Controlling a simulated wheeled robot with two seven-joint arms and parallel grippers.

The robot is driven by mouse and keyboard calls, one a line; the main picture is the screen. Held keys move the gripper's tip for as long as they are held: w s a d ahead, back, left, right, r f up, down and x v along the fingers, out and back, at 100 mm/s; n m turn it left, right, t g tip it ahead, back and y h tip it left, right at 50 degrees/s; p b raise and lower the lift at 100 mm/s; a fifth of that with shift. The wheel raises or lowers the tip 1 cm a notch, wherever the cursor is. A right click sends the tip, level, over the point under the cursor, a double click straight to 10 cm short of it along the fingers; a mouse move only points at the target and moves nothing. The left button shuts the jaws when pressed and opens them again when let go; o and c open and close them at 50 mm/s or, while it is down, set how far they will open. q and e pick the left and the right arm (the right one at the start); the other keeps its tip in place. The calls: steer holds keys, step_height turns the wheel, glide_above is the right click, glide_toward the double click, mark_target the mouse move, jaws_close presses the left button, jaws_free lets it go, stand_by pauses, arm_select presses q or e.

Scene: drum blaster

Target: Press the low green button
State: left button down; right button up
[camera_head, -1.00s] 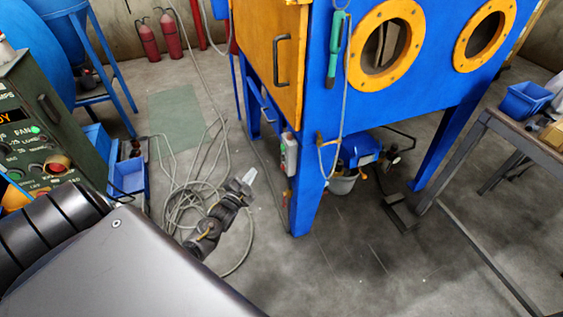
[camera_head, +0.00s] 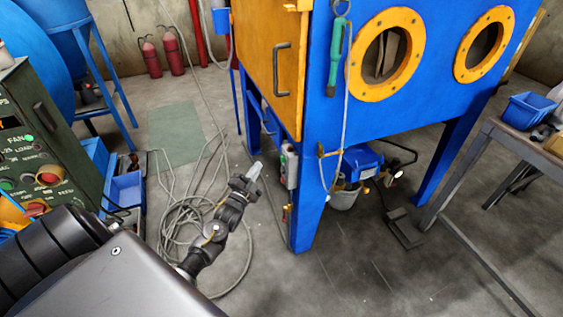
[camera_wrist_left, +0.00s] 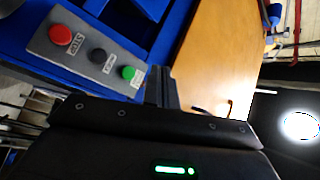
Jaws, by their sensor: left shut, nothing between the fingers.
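A small grey button box (camera_head: 291,168) is mounted on the blue cabinet's near left leg. My left gripper (camera_head: 256,168) is shut and empty, just left of the box in the head view. In the left wrist view its fingers (camera_wrist_left: 162,88) are close to the green button; I cannot tell whether they touch anything. My right gripper is not in view.
The blue cabinet (camera_head: 352,112) with its orange door (camera_head: 268,60) stands beside the gripper. A dark green control panel (camera_head: 45,150) with several buttons is at left. A coiled cable (camera_head: 180,215) lies on the floor. A bench (camera_head: 500,135) is at right.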

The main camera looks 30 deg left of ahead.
mark_target(282, 153)
arm_select(q)
steer(key=shift+w+d+b, duration=0.2)
steer(key=shift+w+d, duration=0.35)
steer(key=shift+w, duration=0.25)
steer(key=shift+w+d+b, duration=0.2)
steer(key=shift+w+d, duration=0.3)
steer(key=shift+w, duration=0.25)
steer(key=shift+w+d+b, duration=0.2)
steer(key=shift+w+d, duration=0.35)
steer(key=shift+w, duration=0.25)
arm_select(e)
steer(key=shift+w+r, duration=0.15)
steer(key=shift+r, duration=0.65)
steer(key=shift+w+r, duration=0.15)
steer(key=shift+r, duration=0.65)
arm_select(q)
steer(key=shift+w+d, duration=0.25)
steer(key=shift+w, duration=0.1)
steer(key=shift+w+d, duration=0.25)
steer(key=shift+w, duration=0.1)
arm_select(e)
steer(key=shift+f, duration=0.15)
arm_select(q)
steer(key=shift+s+a, duration=0.45)
steer(key=shift+s, duration=0.25)
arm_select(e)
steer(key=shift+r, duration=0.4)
